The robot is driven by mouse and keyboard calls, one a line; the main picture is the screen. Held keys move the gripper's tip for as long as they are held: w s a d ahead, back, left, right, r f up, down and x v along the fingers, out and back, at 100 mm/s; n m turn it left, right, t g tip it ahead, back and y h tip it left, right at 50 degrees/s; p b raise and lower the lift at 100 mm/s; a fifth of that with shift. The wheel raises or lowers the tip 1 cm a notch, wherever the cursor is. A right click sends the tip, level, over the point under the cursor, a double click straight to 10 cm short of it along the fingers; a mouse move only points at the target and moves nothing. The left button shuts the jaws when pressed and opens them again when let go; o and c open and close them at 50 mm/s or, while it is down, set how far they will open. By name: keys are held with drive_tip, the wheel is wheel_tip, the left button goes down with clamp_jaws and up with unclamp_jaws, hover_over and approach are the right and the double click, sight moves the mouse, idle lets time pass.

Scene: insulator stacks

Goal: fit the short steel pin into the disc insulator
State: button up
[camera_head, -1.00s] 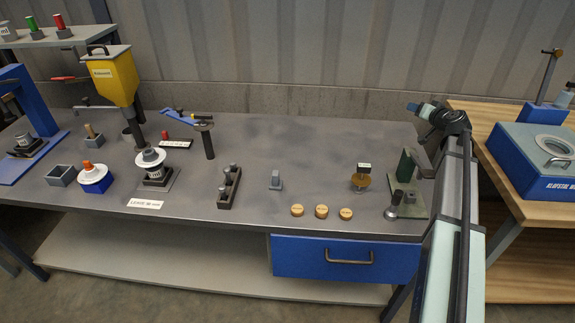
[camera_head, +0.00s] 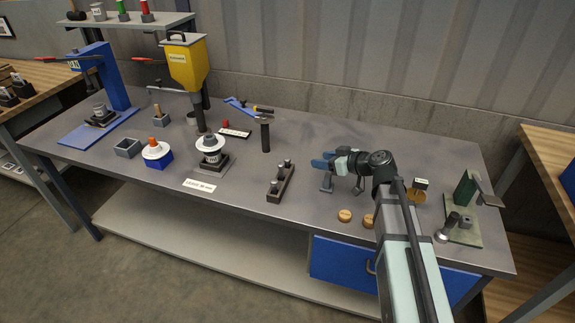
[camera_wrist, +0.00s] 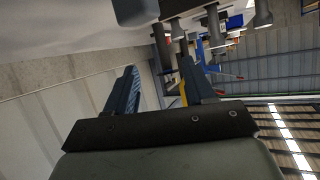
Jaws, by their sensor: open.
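The disc insulator (camera_head: 210,145), a white disc with a grey metal top, sits upright on a dark square base left of centre on the bench. Steel pins stand in a dark rack (camera_head: 278,190) right of it; which is the short one I cannot tell. The rack's pins (camera_wrist: 214,25) also show upside down at the top of the wrist view. My gripper (camera_head: 322,160), with blue fingers, is open and empty above the bench, right of the rack and apart from it. Its two fingers show in the wrist view (camera_wrist: 160,80) with nothing between them.
A small grey block (camera_head: 326,183) stands just under my gripper. Round wooden discs (camera_head: 345,215) lie near the front edge. A yellow hopper (camera_head: 187,65) rises behind the insulator, and a blue-and-white pot (camera_head: 157,155) stands left of it. A green fixture (camera_head: 465,210) is at right.

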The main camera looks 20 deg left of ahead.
sight(287, 159)
drive_tip(key=shift+n+y, duration=0.3)
drive_tip(key=shift+n, duration=0.2)
drive_tip(key=a+f, duration=0.1)
drive_tip(key=a, duration=0.2)
drive_tip(key=a+f, duration=0.1)
drive_tip(key=a, duration=0.2)
drive_tip(key=a+f, duration=0.1)
drive_tip(key=a, duration=0.2)
drive_tip(key=shift+a+f, duration=0.1)
drive_tip(key=shift+f, duration=0.2)
drive_tip(key=shift+w+x, duration=0.15)
drive_tip(key=shift+x, duration=1.15)
drive_tip(key=shift+w+x, duration=0.1)
drive_tip(key=shift+x, duration=1.2)
clamp_jaws()
